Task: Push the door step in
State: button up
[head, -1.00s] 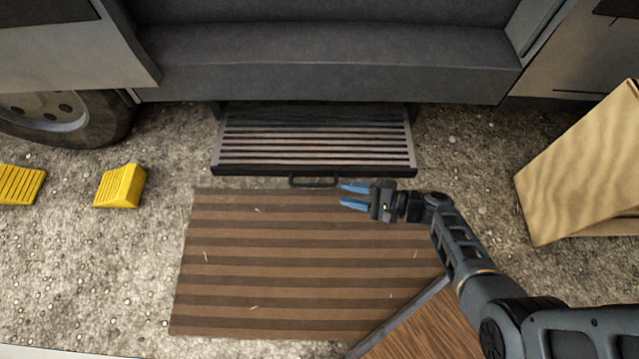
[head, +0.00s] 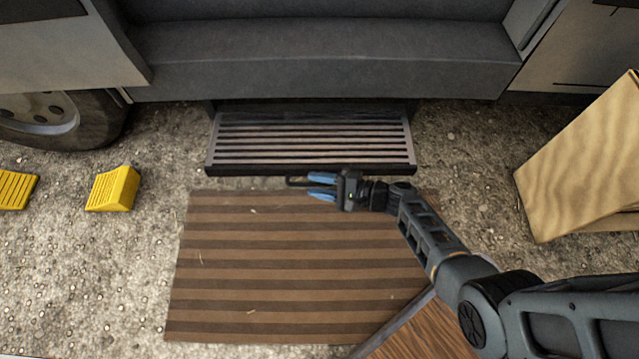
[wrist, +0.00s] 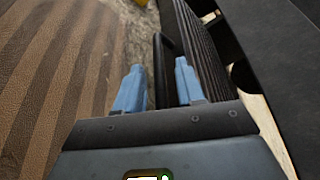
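The door step (head: 310,140) is a slatted grey tread with a dark front edge, sticking out from under the van. A dark bar handle (head: 296,182) is on its front edge; its right part is hidden by my gripper. My gripper (head: 310,187) is at the handle, its blue fingers pointing left. In the wrist view the fingers (wrist: 157,85) are apart, with the handle (wrist: 161,70) showing between them, and the step's slats (wrist: 205,60) lie to the right. I cannot tell whether the fingers touch the handle.
A brown striped mat (head: 290,265) lies in front of the step. Yellow wheel chocks (head: 113,188) are at the left by the van's tyre (head: 60,125). A cardboard box (head: 585,160) stands at the right. A wooden surface (head: 420,330) is at the bottom.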

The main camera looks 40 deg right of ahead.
grip_shut()
dwell(0.3)
